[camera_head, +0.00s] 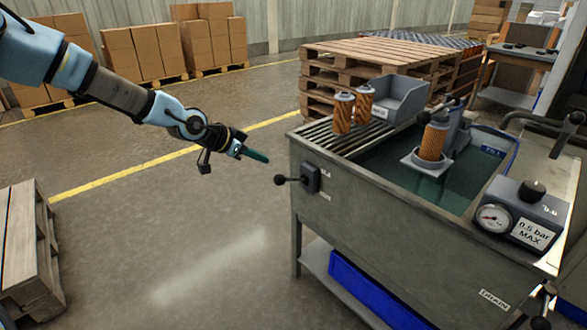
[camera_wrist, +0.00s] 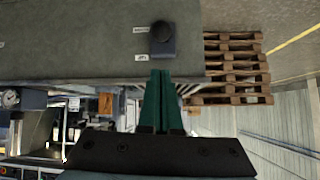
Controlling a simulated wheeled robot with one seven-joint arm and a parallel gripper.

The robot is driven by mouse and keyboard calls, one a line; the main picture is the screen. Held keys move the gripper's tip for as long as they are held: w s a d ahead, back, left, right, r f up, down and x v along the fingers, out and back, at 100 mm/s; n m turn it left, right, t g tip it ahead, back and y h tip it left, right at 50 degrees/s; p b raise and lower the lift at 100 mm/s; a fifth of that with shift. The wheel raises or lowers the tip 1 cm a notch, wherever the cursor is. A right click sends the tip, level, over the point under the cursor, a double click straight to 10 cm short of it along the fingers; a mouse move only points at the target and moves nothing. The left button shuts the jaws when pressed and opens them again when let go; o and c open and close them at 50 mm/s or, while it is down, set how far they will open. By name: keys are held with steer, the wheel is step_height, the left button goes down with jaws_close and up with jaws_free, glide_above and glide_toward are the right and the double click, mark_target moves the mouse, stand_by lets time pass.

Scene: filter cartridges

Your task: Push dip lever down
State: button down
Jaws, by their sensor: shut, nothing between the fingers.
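A lever with a black ball knob (camera_head: 280,180) sticks out from a dark switch box (camera_head: 311,179) on the side of the grey tank (camera_head: 390,228). Small labels sit above and below the box, too small to read. The knob and box also show in the wrist view (camera_wrist: 162,38), just beyond my fingertips. My gripper (camera_head: 264,158) has green fingers, shut and empty, just left of and slightly above the knob in the head view. The fingers also show in the wrist view (camera_wrist: 160,78). I see no clear contact. An orange filter cartridge (camera_head: 433,141) stands upright in a cradle (camera_head: 428,165) over the tank's liquid.
Two more cartridges (camera_head: 343,113) stand on the slatted rack by a grey bin (camera_head: 400,97). A pressure gauge box (camera_head: 520,215) sits at the tank's right. Pallets (camera_head: 370,60) are stacked behind; another pallet (camera_head: 25,255) stands left.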

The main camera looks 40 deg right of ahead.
steer(key=d, duration=0.3)
steer(key=p, duration=0.2)
glide_above(292, 179)
step_height(292, 179, down, 5)
steer(key=a, duration=0.1)
steer(key=a+f+p, duration=0.1)
steer(key=a, duration=0.1)
steer(key=shift+w+f+m+h, duration=0.1)
steer(key=shift+f+m+h, duration=0.2)
steer(key=shift+h, duration=0.1)
steer(key=shift+w+a+f+p, duration=0.1)
steer(key=shift+a+f+p, duration=0.25)
steer(key=shift+a+f, duration=0.1)
steer(key=shift+f, duration=0.15)
